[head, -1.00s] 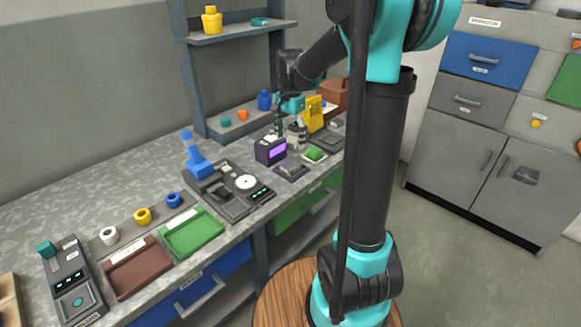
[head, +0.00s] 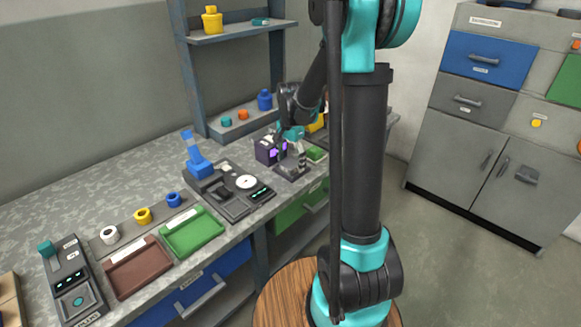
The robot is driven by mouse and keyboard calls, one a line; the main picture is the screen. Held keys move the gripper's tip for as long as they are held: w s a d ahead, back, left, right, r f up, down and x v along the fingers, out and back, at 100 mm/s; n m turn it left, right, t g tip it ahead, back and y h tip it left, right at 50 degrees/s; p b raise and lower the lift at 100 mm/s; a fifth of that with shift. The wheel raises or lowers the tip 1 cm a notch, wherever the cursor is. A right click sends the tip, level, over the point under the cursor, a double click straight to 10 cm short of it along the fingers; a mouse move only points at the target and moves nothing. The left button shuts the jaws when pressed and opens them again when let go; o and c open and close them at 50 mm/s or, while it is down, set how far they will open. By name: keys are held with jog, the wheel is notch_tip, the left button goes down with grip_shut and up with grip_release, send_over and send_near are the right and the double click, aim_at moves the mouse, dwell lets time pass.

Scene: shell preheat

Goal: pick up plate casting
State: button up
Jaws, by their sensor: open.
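A dark grey flat piece (head: 291,173), which looks like the plate casting, lies on the bench near its front edge, in front of the purple-screened box. It is small and partly hidden by my gripper. My gripper (head: 291,158) points down with its fingers apart, just above or around this piece. I cannot tell whether the fingers touch it.
The purple-screened box (head: 268,150) stands close to the left of my gripper, and a green block (head: 316,154) close to the right. A dark machine with a white disc (head: 246,182) is further left. Green (head: 192,233) and brown (head: 138,270) trays lie nearer.

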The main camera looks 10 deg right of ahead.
jog(key=c, duration=1.4)
jog(key=shift+r, duration=0.15)
